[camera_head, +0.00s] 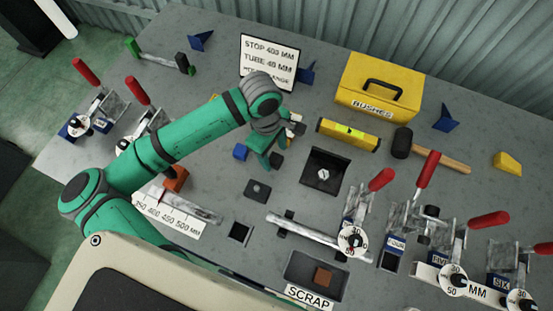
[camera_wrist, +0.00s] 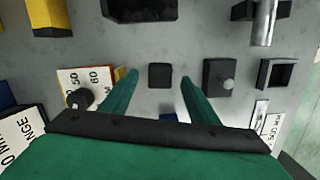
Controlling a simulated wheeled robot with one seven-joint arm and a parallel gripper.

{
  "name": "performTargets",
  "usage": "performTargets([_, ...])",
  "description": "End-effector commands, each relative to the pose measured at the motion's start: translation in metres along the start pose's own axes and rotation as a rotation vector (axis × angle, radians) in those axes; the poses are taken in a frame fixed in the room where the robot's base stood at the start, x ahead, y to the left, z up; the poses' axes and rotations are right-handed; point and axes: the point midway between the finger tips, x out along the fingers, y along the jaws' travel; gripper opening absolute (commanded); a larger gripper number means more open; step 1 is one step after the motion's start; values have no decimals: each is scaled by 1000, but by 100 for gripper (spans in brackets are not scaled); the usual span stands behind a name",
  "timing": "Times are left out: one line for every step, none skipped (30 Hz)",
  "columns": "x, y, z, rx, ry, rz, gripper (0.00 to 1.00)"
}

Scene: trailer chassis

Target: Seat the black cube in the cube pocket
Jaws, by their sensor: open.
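The black cube (camera_wrist: 160,76) lies on the grey table and shows between my fingertips in the wrist view. In the head view it is a small dark patch (camera_head: 276,159), partly hidden by my gripper. My gripper (camera_wrist: 158,77) is open and points down over the cube, with a finger on either side in the picture; its height above the cube is hard to tell. It also shows in the head view (camera_head: 267,149). The cube pocket, a black-rimmed square opening (camera_wrist: 277,74), is to the right in the wrist view. It appears empty in the head view (camera_head: 240,233).
A dark block with a round knob (camera_wrist: 219,76) stands between cube and pocket. A blue block (camera_head: 240,152) is close beside my gripper. A black square fixture (camera_head: 313,192), a metal tube (camera_head: 300,233) and a scrap tray (camera_head: 293,270) are nearby. Red-handled clamps (camera_head: 380,180) stand to the right.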

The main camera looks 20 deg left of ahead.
Motion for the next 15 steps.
performTargets([6,0,0,-2,-2,-1,55])
performTargets([9,0,0,-1,-2,-1,55])
performTargets([12,0,0,-1,-1,-1,55])
performTargets([13,0,0,0,0,-1,55])
performTargets([15,0,0,1,0,-1,55])
performTargets([16,0,1,2,0,0,55])
performTargets([16,0,1,3,0,0,55])
performTargets([16,1,2,4,0,0,55])
performTargets([16,1,2,5,0,0,55])
performTargets([16,1,2,5,0,0,55])
performTargets([16,1,2,5,0,0,55])
performTargets([16,1,2,6,0,0,55])
performTargets([16,1,2,6,0,0,48])
performTargets([16,1,2,6,0,-1,41])
performTargets([16,1,3,6,0,-1,31])
